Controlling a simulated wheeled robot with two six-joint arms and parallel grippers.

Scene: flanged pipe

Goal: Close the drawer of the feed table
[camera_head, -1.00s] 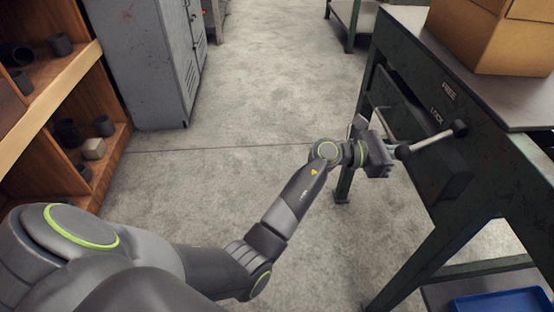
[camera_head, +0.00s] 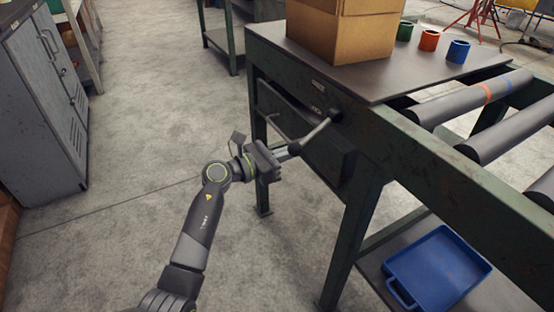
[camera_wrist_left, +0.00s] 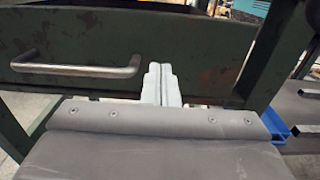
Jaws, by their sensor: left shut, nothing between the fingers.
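The feed table (camera_head: 392,140) is dark green with a grey top, at the right of the head view. Its drawer (camera_head: 328,162) is a dark green box under the top. In the left wrist view the drawer front (camera_wrist_left: 205,55) spans the picture, with a metal bar handle (camera_wrist_left: 80,68) at left. My left gripper (camera_head: 284,155) is beside the drawer front; its pale fingers (camera_wrist_left: 161,84) are shut and empty, right of the handle. I cannot tell whether the tips touch the front or how far the drawer stands out. My right gripper is not in view.
A lever with ball ends (camera_head: 316,132) slants close above my left gripper. A cardboard box (camera_head: 345,28), coloured rings (camera_head: 428,40) and rollers (camera_head: 475,95) are on or beside the top. A blue tray (camera_head: 438,268) lies on the lower shelf. The floor left of the table is clear.

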